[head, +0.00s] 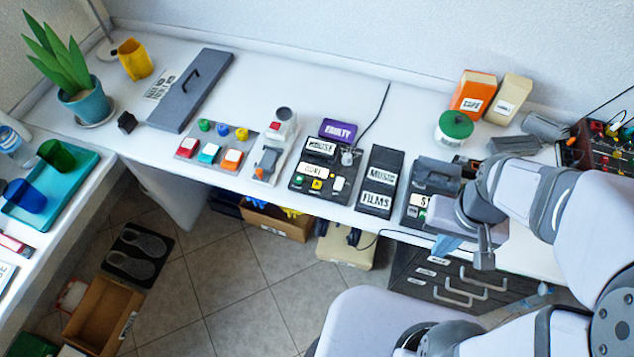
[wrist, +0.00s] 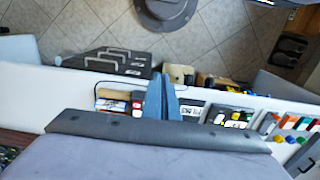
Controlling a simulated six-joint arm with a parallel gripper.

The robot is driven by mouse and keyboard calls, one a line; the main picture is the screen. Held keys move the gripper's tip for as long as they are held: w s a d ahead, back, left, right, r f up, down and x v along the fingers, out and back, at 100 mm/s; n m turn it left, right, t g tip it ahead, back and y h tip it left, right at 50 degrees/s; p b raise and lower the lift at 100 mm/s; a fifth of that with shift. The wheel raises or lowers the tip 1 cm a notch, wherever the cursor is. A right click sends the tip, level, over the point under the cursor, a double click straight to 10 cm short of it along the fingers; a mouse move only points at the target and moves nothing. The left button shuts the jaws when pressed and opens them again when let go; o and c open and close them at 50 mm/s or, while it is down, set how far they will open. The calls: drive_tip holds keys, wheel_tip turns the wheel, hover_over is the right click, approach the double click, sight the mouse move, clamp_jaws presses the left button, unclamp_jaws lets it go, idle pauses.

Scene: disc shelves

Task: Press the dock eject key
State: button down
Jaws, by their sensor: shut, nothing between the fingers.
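The panel also shows in the wrist view (wrist: 232,117), right of the fingers. My gripper (head: 446,246) is at the counter's front edge, well right of this panel and apart from it. In the wrist view its blue fingers (wrist: 161,92) are together and empty, in front of the counter edge.
A black MUSIC and FILMS box (head: 380,182) stands between the panel and a grey device (head: 432,180) close to my gripper. A grey-white machine (head: 277,145) stands left of the panel. A dark cable (head: 379,110) runs behind. Drawers with handles (head: 460,287) are below.

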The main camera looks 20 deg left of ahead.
drive_tip(key=s+a+f+n+g+h+p, duration=0.25)
drive_tip(key=s+a+n+g+p, duration=0.35)
drive_tip(key=s, duration=0.3)
drive_tip(key=w+a+f+m+t+p, duration=0.2)
drive_tip(key=w+a+f+m+t, duration=0.15)
drive_tip(key=w+a+f, duration=0.4)
drive_tip(key=w+a+r+m+t+y, duration=0.2)
drive_tip(key=w+a+m+t+y, duration=0.2)
drive_tip(key=w+a+m, duration=0.4)
drive_tip(key=w+a+r+m+t+y, duration=0.2)
drive_tip(key=w+a+m+t+y, duration=0.2)
drive_tip(key=w+a+m, duration=0.4)
drive_tip(key=w+m+t, duration=0.1)
drive_tip(key=m, duration=0.4)
drive_tip(key=shift+w+a+y, duration=0.25)
drive_tip(key=shift+a+y, duration=0.1)
drive_tip(key=shift+a, duration=0.05)
